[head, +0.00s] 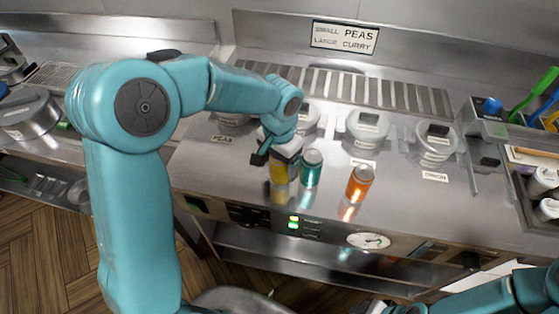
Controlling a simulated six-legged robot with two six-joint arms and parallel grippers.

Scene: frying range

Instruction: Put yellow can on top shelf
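The yellow can (279,172) stands upright on the steel counter, left of a green can (312,170) and an orange can (360,184). My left gripper (272,156) is at the yellow can's upper part, with a dark finger on its left side. The gripper and wrist hide the can's top, and I cannot tell whether the fingers press on it. My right arm comes in at the lower right; only a small part of its gripper (377,308) shows at the bottom edge. I cannot make out which surface is the top shelf.
Lidded pots (367,128) are set in the counter behind the cans. A slatted vent (370,90) and a sign (345,37) are at the back. A rack (490,131) with utensils and jars stands at the right. The counter right of the orange can is clear.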

